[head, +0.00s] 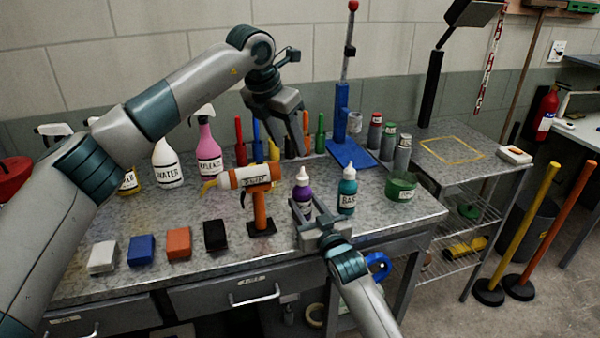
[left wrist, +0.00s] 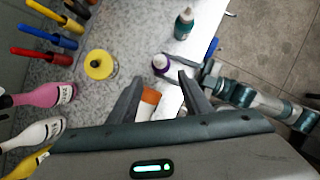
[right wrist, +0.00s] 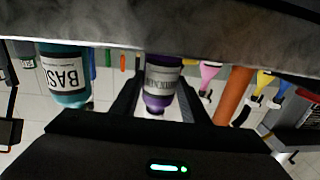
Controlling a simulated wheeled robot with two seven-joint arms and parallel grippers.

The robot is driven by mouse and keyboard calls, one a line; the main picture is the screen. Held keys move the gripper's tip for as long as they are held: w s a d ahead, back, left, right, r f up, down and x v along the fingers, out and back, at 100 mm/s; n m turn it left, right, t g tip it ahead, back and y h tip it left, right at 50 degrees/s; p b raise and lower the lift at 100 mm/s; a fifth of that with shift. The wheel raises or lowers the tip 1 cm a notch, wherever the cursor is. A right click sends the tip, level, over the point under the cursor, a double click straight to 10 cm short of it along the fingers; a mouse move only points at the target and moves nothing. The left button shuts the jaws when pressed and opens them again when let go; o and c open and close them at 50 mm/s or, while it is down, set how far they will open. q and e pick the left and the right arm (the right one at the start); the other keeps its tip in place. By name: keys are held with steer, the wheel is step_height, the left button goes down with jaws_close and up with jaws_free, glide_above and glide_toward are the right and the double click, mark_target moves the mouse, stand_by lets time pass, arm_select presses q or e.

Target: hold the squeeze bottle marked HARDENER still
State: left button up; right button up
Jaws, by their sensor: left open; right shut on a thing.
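The purple squeeze bottle (head: 303,186) with a white tip stands upright near the front edge of the grey bench. In the right wrist view the purple bottle (right wrist: 158,95) appears upside down, its label partly readable and seeming to say HARDENER. My right gripper (head: 314,212) is shut on it, one finger on each side. It also shows in the left wrist view (left wrist: 161,63). My left gripper (head: 291,148) is open and empty, raised above the bench behind and above the purple bottle.
A teal BASE bottle (head: 347,192) stands just right of the purple one. An orange stand with a white-and-orange cartridge (head: 250,177) is to its left. Coloured blocks (head: 178,243) line the bench front. A green tub (head: 401,187) is further right.

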mark_target(301, 174)
arm_select(q)
steer(key=x, duration=1.1)
steer(key=shift+w+d+f, duration=0.1)
steer(key=shift+w+f, duration=0.05)
steer(key=shift+f, duration=0.2)
steer(key=c, duration=1.1)
